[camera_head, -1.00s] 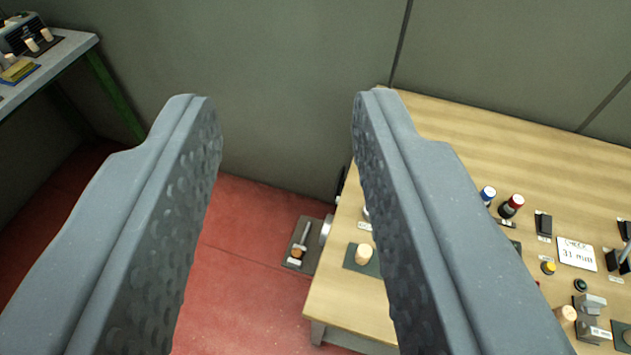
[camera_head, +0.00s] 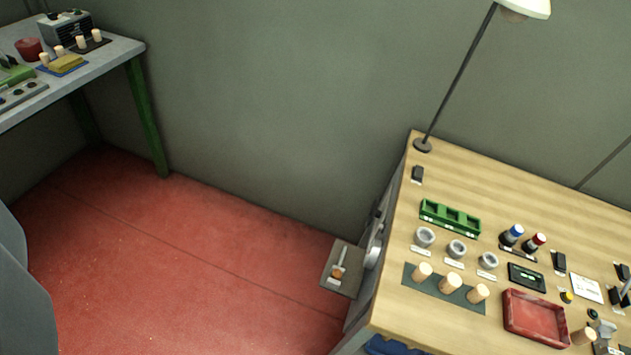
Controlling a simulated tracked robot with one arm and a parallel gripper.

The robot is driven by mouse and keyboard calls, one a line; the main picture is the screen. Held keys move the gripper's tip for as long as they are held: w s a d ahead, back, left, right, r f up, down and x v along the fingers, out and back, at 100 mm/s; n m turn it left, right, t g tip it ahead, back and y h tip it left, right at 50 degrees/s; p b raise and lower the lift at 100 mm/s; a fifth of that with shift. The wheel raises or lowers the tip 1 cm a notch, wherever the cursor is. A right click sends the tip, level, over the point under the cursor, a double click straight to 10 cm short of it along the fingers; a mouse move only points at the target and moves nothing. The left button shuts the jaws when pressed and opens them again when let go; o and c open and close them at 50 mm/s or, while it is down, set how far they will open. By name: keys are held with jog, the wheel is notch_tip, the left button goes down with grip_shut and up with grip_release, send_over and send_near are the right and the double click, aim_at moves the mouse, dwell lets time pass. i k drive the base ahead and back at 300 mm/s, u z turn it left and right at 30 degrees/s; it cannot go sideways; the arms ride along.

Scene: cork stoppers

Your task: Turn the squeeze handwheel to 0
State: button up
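A round grey metal wheel (camera_head: 374,254) is seen nearly edge-on at the left side of the wooden table; it may be the squeeze handwheel. Its markings are too small to read. Next to it, a dark plate (camera_head: 343,284) carries a grey lever with an orange-brown knob (camera_head: 336,271). My gripper (camera_head: 22,290) shows only one finger, at the lower left edge; the other is outside the frame. It is spread wide and empty, with nothing in front of it. It is well away from the wheel.
The wooden table (camera_head: 440,175) holds cork stoppers (camera_head: 450,284), grey rings (camera_head: 457,249), a green rack (camera_head: 450,217) and a red tray (camera_head: 535,318). A lamp (camera_head: 465,75) stands at its back corner. A grey bench (camera_head: 110,50) is at the upper left. Red floor between is clear.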

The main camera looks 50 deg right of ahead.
aim_at(373, 212)
jog(key=u, duration=1.1)
jog(key=i, duration=2.65)
jog(key=z, duration=3.1)
jog(key=i, duration=0.65)
jog(key=z, duration=0.25)
